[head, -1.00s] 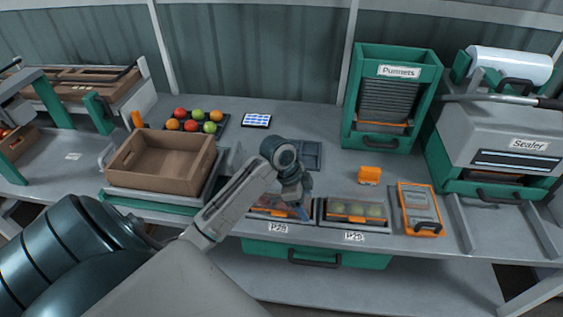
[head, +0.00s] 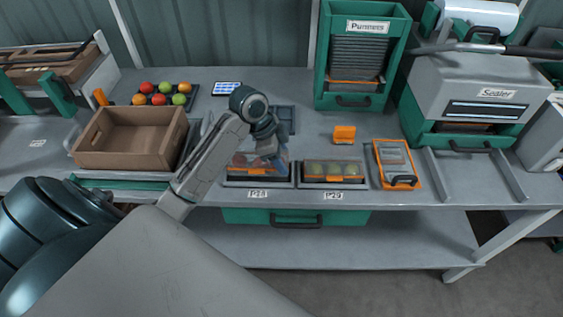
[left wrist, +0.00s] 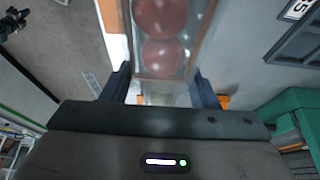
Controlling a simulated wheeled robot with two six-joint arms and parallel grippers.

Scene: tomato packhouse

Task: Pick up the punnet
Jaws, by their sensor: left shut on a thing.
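A clear punnet of red tomatoes (head: 240,161) is at the left tray, labelled P28, at the table's front edge in the head view. My left gripper (head: 274,160) is over it and shut on it, partly hiding it. In the left wrist view the punnet (left wrist: 160,45) shows between the two fingers (left wrist: 160,88), with round red tomatoes under its clear lid. I cannot tell whether it is clear of its tray. A second punnet with greenish tomatoes (head: 335,169) sits in the tray labelled P29, just right. My right gripper is not in view.
A brown crate (head: 130,152) stands left of my arm. Loose tomatoes (head: 161,94) lie behind it. An orange block (head: 344,134) and an orange-grey device (head: 396,165) are to the right. The punnet rack (head: 318,85) and sealer (head: 470,85) stand at the back right.

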